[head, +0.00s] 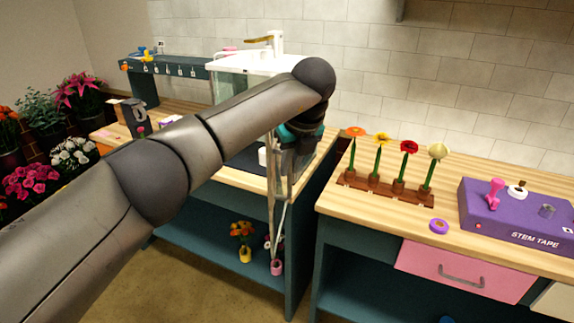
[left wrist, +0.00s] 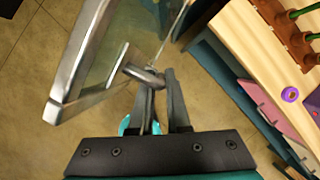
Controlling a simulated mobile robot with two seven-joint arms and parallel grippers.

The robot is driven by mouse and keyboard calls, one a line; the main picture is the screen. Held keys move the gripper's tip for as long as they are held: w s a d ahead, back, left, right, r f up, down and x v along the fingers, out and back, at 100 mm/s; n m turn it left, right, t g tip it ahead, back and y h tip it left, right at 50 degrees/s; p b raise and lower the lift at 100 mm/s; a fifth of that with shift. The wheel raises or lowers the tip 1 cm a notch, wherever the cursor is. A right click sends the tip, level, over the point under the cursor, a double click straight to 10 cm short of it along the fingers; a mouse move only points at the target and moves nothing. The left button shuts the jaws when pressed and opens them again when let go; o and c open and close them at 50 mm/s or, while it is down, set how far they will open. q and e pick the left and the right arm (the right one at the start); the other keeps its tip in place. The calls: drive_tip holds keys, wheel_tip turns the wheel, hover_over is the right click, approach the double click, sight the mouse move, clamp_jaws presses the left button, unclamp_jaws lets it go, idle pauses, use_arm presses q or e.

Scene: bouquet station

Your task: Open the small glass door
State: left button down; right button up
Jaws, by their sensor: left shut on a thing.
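The small glass door (left wrist: 128,35) has a silver metal frame and a see-through pane; it fills the upper left of the left wrist view. In the head view the door (head: 272,205) shows almost edge-on, standing out at the front of the left counter. My left gripper (left wrist: 160,85) is shut on the door's short metal handle (left wrist: 143,76). In the head view my left gripper (head: 297,145) points down by the door's upper part, and the arm hides much of the counter behind it. My right gripper is not in view.
A wooden rack (head: 388,188) with several flowers stands on the right counter, with a purple stem tape machine (head: 515,215) and a purple ring (head: 439,226). A pink drawer (head: 465,268) is below. Small potted flowers (head: 243,240) stand on the lower shelf behind the door.

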use_arm(q)
drive_tip(key=shift+w+a+r, duration=0.1)
drive_tip(key=shift+w+r, duration=0.1)
drive_tip(key=shift+r, duration=0.1)
drive_tip(key=c, duration=1)
unclamp_jaws()
drive_tip(key=shift+w+f, duration=0.1)
drive_tip(key=shift+o, duration=0.6)
drive_tip(key=shift+f, duration=0.1)
drive_tip(key=b+v, duration=0.1)
drive_tip(key=v, duration=1.4)
drive_tip(key=shift+s, duration=0.25)
